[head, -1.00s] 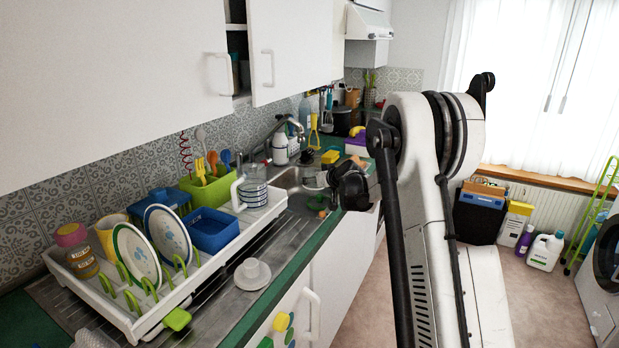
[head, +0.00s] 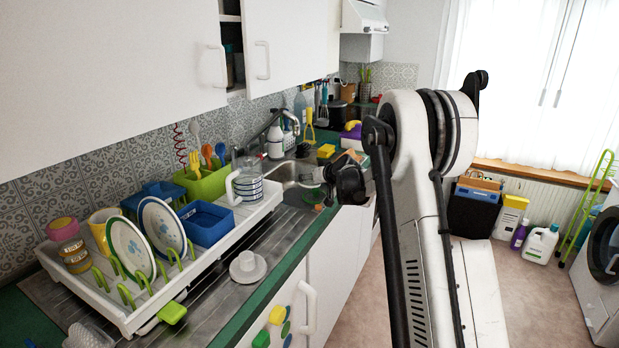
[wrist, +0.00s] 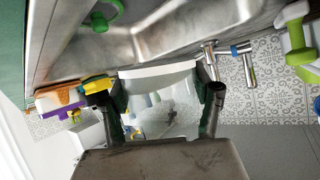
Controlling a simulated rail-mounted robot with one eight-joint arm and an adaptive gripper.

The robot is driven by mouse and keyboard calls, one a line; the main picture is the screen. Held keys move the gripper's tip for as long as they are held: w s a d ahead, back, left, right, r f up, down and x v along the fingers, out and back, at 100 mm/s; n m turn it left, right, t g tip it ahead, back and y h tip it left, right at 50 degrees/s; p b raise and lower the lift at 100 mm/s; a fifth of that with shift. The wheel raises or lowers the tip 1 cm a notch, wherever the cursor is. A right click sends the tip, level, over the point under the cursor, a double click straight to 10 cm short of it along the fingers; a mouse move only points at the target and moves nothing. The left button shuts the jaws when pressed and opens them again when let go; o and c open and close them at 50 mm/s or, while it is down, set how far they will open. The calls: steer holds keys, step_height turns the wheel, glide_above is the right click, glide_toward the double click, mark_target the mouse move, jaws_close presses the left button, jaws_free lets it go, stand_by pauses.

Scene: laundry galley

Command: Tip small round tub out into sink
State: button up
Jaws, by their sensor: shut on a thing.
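My gripper (wrist: 160,97) is shut on the small round tub (wrist: 163,112), which looks pale and see-through with a white rim. In the wrist view the tub sits between the two dark fingers, tilted towards the basin; its contents cannot be made out. The steel sink (wrist: 165,32) fills the top of the wrist view, beyond the tub's rim. In the head view my gripper (head: 338,180) is at the right side of the sink (head: 284,171), and the tub is small and hard to make out there.
A green ring-shaped item (wrist: 103,16) lies in the sink. The chrome tap (head: 262,128) stands behind it. A yellow sponge (head: 326,151) is on the far counter.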

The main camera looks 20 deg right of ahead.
steer(key=shift+a+f+b, duration=0.1)
steer(key=shift+f+b, duration=0.3)
steer(key=shift+f, duration=0.45)
steer(key=shift+s+a+r+m+g+y+p, duration=0.1)
steer(key=shift+r+m+g+y+p, duration=0.15)
steer(key=shift+m+g+y, duration=0.25)
steer(key=shift+s+r+m+g+y+p, duration=0.1)
steer(key=shift+r+m+g+y, duration=0.3)
steer(key=shift+m+g, duration=0.15)
steer(key=shift+r+m+g+y, duration=0.2)
steer(key=shift+m+g+y, duration=0.85)
steer(key=shift+g+y, duration=0.15)
steer(key=shift+f+y, duration=0.15)
steer(key=shift+y, duration=0.15)
steer(key=shift+a+r+b, duration=0.1)
steer(key=shift+r+b, duration=0.1)
steer(key=shift+b, duration=0.1)
steer(key=shift+w+d+f+m+g+y, duration=0.2)
steer(key=shift+f+m+g+y, duration=0.1)
steer(key=shift+m+g+y, duration=0.25)
steer(key=shift+s+a+r, duration=0.1)
steer(key=shift+r, duration=0.05)
steer(key=shift+w+d+f+m+g+y, duration=0.25)
steer(key=shift+d+m+g+y, duration=0.15)
steer(key=shift+m+y, duration=0.55)
steer(key=shift+y, duration=0.1)
